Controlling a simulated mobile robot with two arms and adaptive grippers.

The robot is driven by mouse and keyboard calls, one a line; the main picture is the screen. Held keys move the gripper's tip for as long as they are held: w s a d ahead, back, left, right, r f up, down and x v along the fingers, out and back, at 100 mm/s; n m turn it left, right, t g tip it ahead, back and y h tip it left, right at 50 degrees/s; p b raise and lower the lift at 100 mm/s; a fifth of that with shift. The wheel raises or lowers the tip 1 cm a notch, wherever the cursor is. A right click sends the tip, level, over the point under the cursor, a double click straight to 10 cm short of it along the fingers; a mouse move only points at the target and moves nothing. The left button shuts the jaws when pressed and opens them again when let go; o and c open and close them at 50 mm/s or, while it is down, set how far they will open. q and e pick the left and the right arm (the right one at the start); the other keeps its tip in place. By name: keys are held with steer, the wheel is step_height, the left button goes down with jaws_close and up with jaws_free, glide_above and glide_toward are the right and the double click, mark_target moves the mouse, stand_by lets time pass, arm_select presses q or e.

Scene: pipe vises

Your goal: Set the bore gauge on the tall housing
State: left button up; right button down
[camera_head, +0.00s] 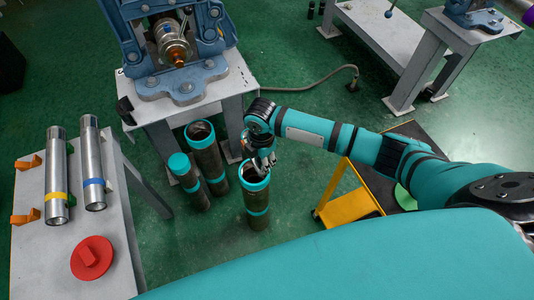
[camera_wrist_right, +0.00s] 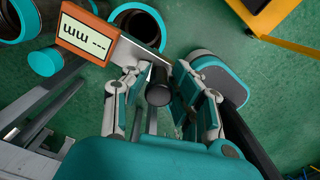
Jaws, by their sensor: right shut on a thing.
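In the right wrist view my right gripper (camera_wrist_right: 160,90) is shut on the black handle of the bore gauge (camera_wrist_right: 85,33), which has an orange display reading "--- mm". In the head view my right gripper (camera_head: 263,163) is over the rim of the nearest open dark pipe housing (camera_head: 256,200) with teal bands; the gauge is hard to make out there. That housing's open mouth also shows beside the gauge in the wrist view (camera_wrist_right: 153,30). Another open housing (camera_head: 205,155) and a teal-topped one (camera_head: 190,182) stand to its left. I cannot tell whether the gauge touches a housing.
A grey table (camera_head: 35,250) at left bears two metal cylinders (camera_head: 56,180) (camera_head: 92,165) and a red disc (camera_head: 92,258). A blue vise (camera_head: 180,80) stands on a bench behind the housings. Green floor between is clear.

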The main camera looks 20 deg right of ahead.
steer(key=shift+w+a, duration=0.3)
steer(key=shift+a+f, duration=0.1)
steer(key=shift+f, duration=0.1)
steer(key=shift+s+f+b, duration=0.1)
steer(key=shift+f+b, duration=0.25)
steer(key=shift+b, duration=0.1)
steer(key=shift+d+f+b, duration=0.2)
steer(key=shift+f+b, duration=0.05)
steer(key=shift+b, duration=0.1)
arm_select(q)
step_height(320, 180, down, 7)
steer(key=b, duration=0.5)
steer(key=shift+s+d+b, duration=0.2)
steer(key=shift+b, duration=0.15)
arm_select(e)
step_height(320, 180, down, 7)
steer(key=shift+r, duration=0.15)
arm_select(q)
steer(key=shift+s+r+p, duration=0.1)
steer(key=shift+r+p, duration=0.6)
arm_select(e)
steer(key=shift+a, duration=0.1)
arm_select(q)
steer(key=shift+f, duration=0.15)
arm_select(e)
steer(key=shift+f, duration=0.3)
